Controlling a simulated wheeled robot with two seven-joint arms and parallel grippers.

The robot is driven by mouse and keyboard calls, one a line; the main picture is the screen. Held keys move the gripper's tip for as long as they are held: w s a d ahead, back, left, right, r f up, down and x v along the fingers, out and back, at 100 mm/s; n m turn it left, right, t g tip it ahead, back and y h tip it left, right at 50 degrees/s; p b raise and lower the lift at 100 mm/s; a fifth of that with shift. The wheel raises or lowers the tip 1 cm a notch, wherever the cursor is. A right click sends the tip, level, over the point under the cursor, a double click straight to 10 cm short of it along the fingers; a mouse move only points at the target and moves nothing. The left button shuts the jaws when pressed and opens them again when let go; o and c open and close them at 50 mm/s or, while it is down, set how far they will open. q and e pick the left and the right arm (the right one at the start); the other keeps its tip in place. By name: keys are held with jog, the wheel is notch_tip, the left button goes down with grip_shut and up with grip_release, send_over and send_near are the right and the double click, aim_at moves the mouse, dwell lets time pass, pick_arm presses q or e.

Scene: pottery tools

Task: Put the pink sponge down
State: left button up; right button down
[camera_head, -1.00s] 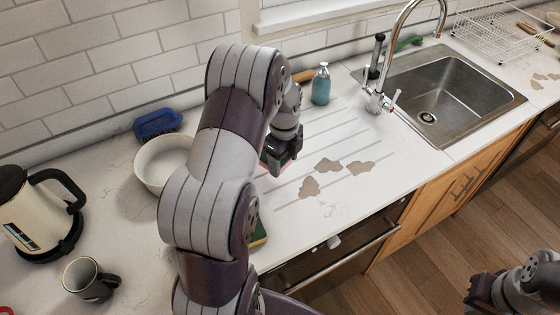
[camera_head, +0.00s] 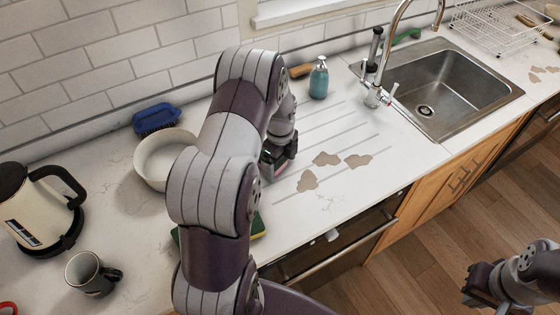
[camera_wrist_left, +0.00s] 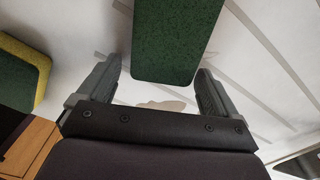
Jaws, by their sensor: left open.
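My left gripper (camera_head: 277,160) is low over the counter, right of the white bowl, partly hidden by my own arm. A small patch of the pink sponge (camera_head: 280,170) shows at its fingers. In the left wrist view, a dark green scouring face, which looks like the top of this sponge (camera_wrist_left: 172,40), lies between the two spread fingers. A gap shows beside the left finger; the right finger is close to the sponge's edge. I cannot tell whether the sponge touches the counter. My right gripper (camera_head: 480,284) is at the lower right, far from the sponge; its jaws are unclear.
A green and yellow sponge (camera_head: 258,228) lies near the counter's front edge, partly behind my arm. The white bowl (camera_head: 153,160), blue brush (camera_head: 156,118), mug (camera_head: 90,274) and kettle (camera_head: 35,215) stand left. A soap bottle (camera_head: 319,80) and sink (camera_head: 440,90) are right. The ribbed counter has stains.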

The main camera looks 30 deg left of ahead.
pick_arm(q)
jog(key=shift+r, duration=0.2)
jog(key=shift+w+a+r, duration=0.1)
jog(key=shift+r, duration=0.3)
notch_tip(320, 180, up, 11)
jog(key=b, duration=0.2)
jog(key=s+d+f+n+t, duration=0.1)
jog(key=s+d+n, duration=1.3)
jog(key=n, duration=0.4)
jog(key=shift+s+d+f+n, duration=0.3)
jog(key=shift+s+d+n, duration=0.1)
jog(key=shift+d, duration=0.1)
